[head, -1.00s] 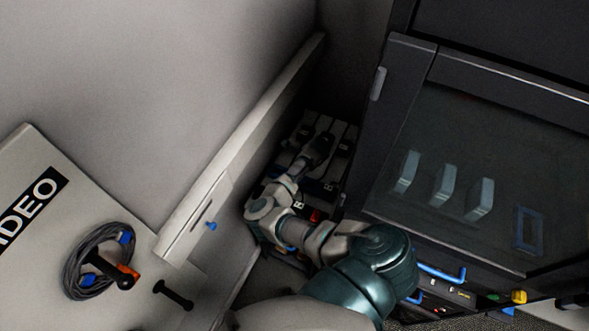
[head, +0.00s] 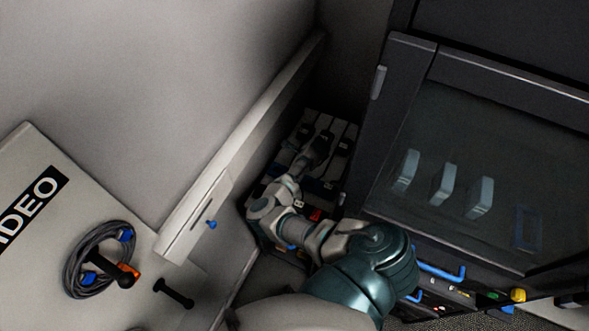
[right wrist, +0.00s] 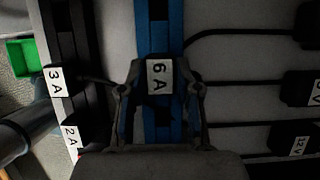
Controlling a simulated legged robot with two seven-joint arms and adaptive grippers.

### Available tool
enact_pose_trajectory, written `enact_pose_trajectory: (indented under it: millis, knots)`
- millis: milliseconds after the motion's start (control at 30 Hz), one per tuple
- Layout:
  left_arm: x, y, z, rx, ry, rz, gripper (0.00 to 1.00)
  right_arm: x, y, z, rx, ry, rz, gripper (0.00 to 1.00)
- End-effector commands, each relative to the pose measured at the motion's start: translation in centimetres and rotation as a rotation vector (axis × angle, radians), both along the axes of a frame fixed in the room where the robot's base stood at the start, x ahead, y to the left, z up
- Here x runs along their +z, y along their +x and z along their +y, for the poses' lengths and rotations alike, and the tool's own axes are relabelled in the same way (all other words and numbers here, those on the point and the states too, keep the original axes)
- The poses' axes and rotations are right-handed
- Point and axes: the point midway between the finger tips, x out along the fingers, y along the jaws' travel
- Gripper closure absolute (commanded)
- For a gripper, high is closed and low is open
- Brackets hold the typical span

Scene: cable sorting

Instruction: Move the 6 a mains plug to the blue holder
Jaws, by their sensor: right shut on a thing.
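The 6 A mains plug (right wrist: 159,76) is a black block with a white "6 A" label, in the middle of the right wrist view. My right gripper (right wrist: 159,92) is shut on it, one finger on each side. The blue holder (right wrist: 174,22) is a blue strip with a dark middle that runs above and below the plug. The plug overlaps the strip; I cannot tell whether it is seated in it or just above. In the head view my right gripper (head: 318,148) reaches down into the dark gap beside the cabinet, and the plug is too small to make out. My left gripper is not in view.
Plugs labelled 3 A (right wrist: 56,80) and 2 A (right wrist: 72,136) sit in a black strip at left. Black plugs, one labelled 12 V (right wrist: 290,138), lie at right with cables. A dark cabinet (head: 400,60) and a pale panel (head: 245,130) flank the arm closely.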

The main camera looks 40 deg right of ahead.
Motion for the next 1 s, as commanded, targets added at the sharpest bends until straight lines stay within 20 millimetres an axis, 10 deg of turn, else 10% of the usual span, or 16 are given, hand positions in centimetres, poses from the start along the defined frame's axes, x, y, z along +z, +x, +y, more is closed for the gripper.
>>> enact_pose_trajectory:
  millis: [1000]
  knots:
    - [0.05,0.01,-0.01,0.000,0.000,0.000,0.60,-0.99,0.02,0.00,0.000,0.000,0.000,1.00]
